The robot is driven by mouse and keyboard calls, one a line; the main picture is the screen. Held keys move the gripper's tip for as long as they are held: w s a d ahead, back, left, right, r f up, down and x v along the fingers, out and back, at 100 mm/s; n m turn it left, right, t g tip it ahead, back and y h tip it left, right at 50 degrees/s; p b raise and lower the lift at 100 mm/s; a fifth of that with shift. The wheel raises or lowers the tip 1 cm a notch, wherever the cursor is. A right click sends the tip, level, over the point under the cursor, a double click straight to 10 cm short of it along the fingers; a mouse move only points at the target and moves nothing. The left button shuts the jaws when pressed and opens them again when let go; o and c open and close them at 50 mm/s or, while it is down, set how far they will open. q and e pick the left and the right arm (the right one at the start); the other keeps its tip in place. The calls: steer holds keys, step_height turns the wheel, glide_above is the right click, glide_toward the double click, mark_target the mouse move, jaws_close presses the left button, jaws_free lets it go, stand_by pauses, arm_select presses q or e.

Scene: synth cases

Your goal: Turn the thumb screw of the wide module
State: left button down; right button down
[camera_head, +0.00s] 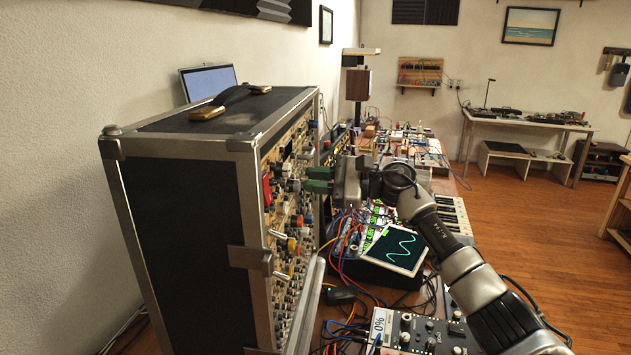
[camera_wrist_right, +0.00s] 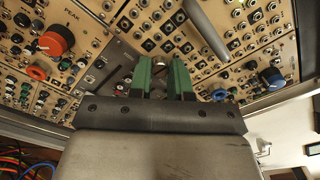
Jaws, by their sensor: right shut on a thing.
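My right gripper (camera_head: 312,180) reaches in from the right to the module panels of the black rack case (camera_head: 180,215). In the right wrist view its green fingers (camera_wrist_right: 161,68) point at the panels and are shut on a small pale piece, the thumb screw (camera_wrist_right: 163,65), mostly hidden between the fingertips. The panels around it are tan (camera_wrist_right: 95,22) and dark grey (camera_wrist_right: 112,62), crowded with knobs and jacks. I cannot tell clearly where the wide module's edges lie. My left gripper is not in view.
A large orange knob (camera_wrist_right: 55,40) and a blue knob (camera_wrist_right: 270,77) stick out of the panels. A grey bar (camera_wrist_right: 207,28) crosses the panels beyond the fingers. A screen with a wave (camera_head: 395,248), cables and a small box with knobs (camera_head: 425,332) crowd the table.

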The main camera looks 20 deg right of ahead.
steer(key=m+p, duration=0.4)
steer(key=m, duration=0.7)
steer(key=m+p, duration=0.5)
steer(key=m, duration=0.6)
steer(key=shift+s+r, duration=0.1)
steer(key=shift+r, duration=0.1)
steer(key=m+p, duration=0.3)
steer(key=m, duration=0.1)
steer(key=shift+f+m+p, duration=0.1)
steer(key=shift+m+p, duration=0.95)
steer(key=shift+m, duration=0.45)
steer(key=shift+f, duration=0.1)
